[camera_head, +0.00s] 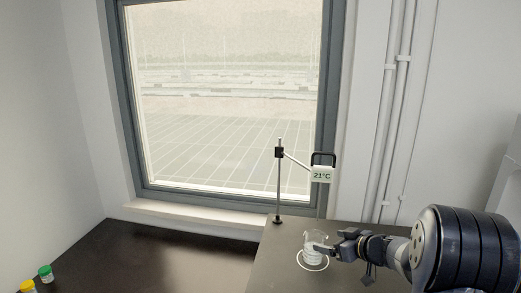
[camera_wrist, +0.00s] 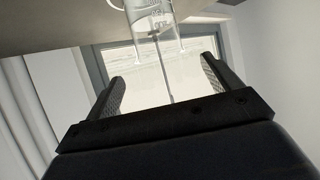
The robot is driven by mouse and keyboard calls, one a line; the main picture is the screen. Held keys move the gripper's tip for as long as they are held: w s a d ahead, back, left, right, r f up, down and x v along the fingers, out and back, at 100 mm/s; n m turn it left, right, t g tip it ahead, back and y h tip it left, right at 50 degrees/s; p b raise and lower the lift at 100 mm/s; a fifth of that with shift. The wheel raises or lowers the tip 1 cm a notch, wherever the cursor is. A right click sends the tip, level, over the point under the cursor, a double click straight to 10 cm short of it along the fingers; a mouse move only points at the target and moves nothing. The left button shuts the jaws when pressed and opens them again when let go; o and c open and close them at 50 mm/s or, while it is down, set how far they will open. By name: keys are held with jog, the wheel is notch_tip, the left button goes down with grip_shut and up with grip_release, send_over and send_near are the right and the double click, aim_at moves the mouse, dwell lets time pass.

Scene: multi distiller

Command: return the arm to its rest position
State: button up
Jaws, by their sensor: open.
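My gripper (camera_head: 333,247) is at the right in the head view, at the end of my dark arm, close beside a clear glass beaker (camera_head: 312,256). In the wrist view my gripper (camera_wrist: 162,80) has its two dark fingers spread wide apart with nothing held between them. The beaker (camera_wrist: 150,22) also shows at the top of the wrist view, beyond the fingertips, with a thin rod reaching toward it. In the head view the beaker stands on a white ring on the dark table (camera_head: 262,277). Whether a finger touches the beaker I cannot tell.
A metal stand (camera_head: 279,185) carries a display reading 21°C (camera_head: 321,174) above and behind the beaker. Two small containers, one green-capped (camera_head: 45,273) and one yellow-capped (camera_head: 27,286), stand on the lower dark surface (camera_head: 150,260) at left. A window and wall pipes are behind.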

jog(key=p+x, duration=0.1)
jog(key=x, duration=0.5)
jog(key=shift+w+a+f, duration=0.1)
jog(key=shift+w+a, duration=0.1)
notch_tip(320, 180, up, 2)
jog(key=shift+w+r, duration=0.1)
jog(key=shift+w, duration=0.05)
jog(key=s+a+b, duration=0.1)
jog(key=s+a, duration=0.1)
jog(key=s, duration=1)
jog(key=shift+s+r, duration=0.2)
jog(key=shift+s, duration=0.1)
jog(key=shift+s+a, duration=0.15)
